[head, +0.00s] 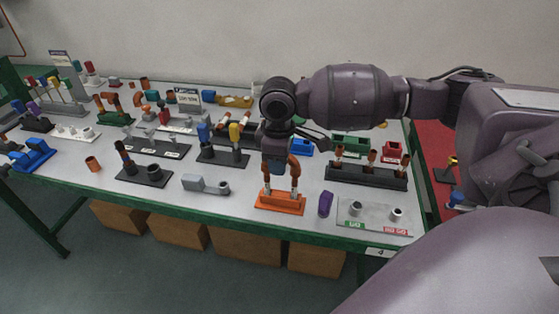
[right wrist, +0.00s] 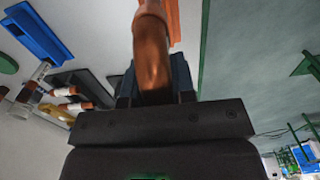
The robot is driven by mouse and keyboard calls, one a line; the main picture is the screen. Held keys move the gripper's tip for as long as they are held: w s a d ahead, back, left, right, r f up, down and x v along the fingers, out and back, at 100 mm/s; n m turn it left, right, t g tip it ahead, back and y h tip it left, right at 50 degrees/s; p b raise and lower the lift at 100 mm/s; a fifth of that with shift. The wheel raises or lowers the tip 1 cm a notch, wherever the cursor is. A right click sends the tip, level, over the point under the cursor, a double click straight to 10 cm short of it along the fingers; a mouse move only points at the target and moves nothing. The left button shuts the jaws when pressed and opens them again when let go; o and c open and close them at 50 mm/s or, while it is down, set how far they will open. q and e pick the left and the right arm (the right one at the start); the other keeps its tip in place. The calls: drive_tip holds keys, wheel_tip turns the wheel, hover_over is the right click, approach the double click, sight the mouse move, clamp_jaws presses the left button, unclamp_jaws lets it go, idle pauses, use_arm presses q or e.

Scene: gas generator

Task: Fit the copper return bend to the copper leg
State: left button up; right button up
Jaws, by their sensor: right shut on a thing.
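The copper return bend (head: 294,167) is an upside-down U of copper tube, partly hidden by my right gripper. My right gripper (head: 279,160) points down and is shut on it, above the orange base (head: 281,208). In the right wrist view, the bend (right wrist: 152,60) runs from between the jaws toward the orange base (right wrist: 174,12). Copper uprights, including the copper leg (head: 294,187), stand on the orange base under the bend. The bend's ends line up closely with them, but I cannot tell whether they are seated. My left gripper is not in view.
A dark rack (head: 366,177) with copper pieces stands to the right. A purple block (head: 325,204) and a grey gauge plate (head: 374,218) lie near the front edge. A grey block with a ring (head: 205,184) lies to the left. Several other fixtures crowd the table behind.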

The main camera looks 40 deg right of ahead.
idle(0.5)
drive_tip(key=shift+f, duration=0.5)
drive_tip(key=shift+f, duration=0.3)
drive_tip(key=shift+f, duration=0.6)
drive_tip(key=o, duration=0.9)
